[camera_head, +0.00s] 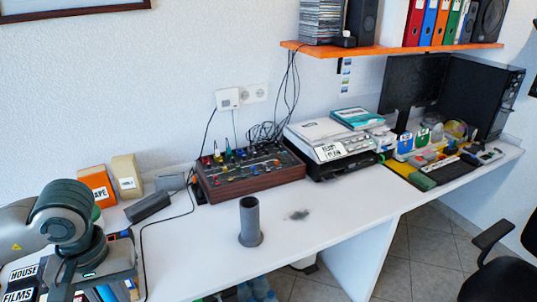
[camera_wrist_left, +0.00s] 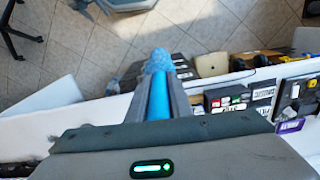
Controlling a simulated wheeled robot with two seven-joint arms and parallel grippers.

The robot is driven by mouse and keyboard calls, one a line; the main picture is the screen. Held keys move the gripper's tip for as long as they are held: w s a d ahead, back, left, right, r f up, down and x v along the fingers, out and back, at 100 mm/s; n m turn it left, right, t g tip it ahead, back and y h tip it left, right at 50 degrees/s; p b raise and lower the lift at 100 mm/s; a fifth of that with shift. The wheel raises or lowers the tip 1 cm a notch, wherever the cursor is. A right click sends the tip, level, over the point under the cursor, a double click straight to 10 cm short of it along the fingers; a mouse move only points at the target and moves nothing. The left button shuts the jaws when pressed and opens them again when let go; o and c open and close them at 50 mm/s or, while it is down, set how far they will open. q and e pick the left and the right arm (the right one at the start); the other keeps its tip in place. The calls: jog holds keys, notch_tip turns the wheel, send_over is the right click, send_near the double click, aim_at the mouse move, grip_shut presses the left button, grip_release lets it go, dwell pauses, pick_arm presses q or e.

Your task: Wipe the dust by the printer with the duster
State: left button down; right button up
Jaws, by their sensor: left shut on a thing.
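The dust is a dark grey smudge (camera_head: 298,214) on the white desk (camera_head: 350,200), in front of the printer (camera_head: 330,145). A grey cup-like holder (camera_head: 250,222) stands upright left of the dust, and I see nothing sticking out of it. In the left wrist view my left gripper (camera_wrist_left: 160,85) is shut on the blue handle of the duster (camera_wrist_left: 158,62), whose fluffy blue head points away beyond the fingertips. In the head view my left arm is at the lower left, away from the dust; the fingers and duster cannot be made out there. My right gripper is not in view.
A mixer with coloured knobs (camera_head: 250,172) sits behind the holder. Small boxes (camera_head: 97,185) and a cable lie at the left, with labelled bins (camera_head: 20,280) below. Coloured stationery (camera_head: 430,165) is at the right. The desk around the dust is clear.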

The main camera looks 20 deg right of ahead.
pick_arm(q)
jog(key=s+a+f, duration=0.1)
jog(key=a+f, duration=0.2)
jog(key=a, duration=0.2)
jog(key=shift+s+a+f+m, duration=0.2)
jog(key=shift+f+m, duration=0.1)
jog(key=shift+f, duration=0.1)
jog(key=shift+w, duration=0.1)
